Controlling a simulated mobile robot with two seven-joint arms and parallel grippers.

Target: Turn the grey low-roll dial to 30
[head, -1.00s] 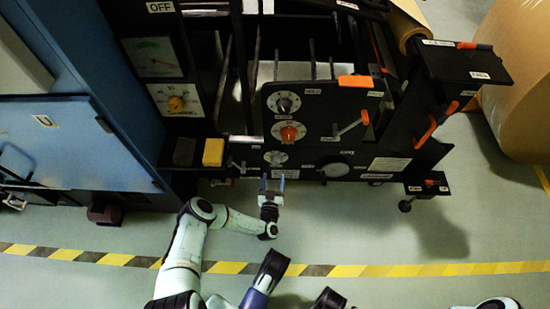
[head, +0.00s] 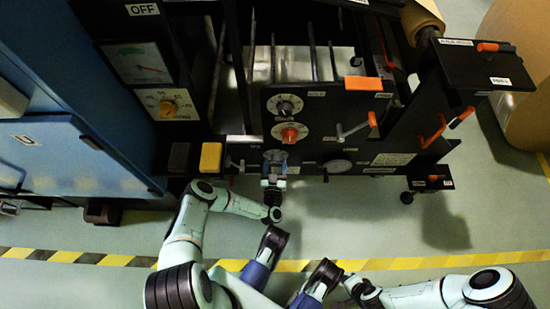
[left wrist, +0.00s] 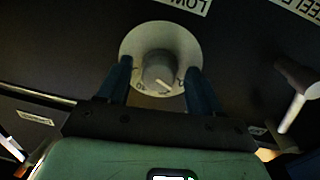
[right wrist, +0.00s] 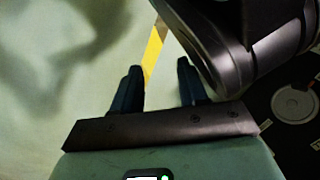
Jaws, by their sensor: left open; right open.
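The low-roll dial shows in the left wrist view as a grey knob (left wrist: 158,68) on a pale round scale plate (left wrist: 132,42), under a partly cut-off "LOW" label. The knob's white mark points toward the lower right of the picture; the scale numbers are too small to read surely. My left gripper (left wrist: 158,76) is open, one blue finger on each side of the knob; I cannot tell whether they touch it. In the head view the left gripper (head: 275,161) covers most of this dial. My right gripper (right wrist: 159,68) is open and empty, away from the panel.
Above the low-roll dial are an orange-red dial (head: 289,132) and another grey dial (head: 286,104). A crank with an orange grip (head: 372,119) sticks out to the right. A yellow block (head: 210,156) lies left of the gripper. The floor before the machine is open.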

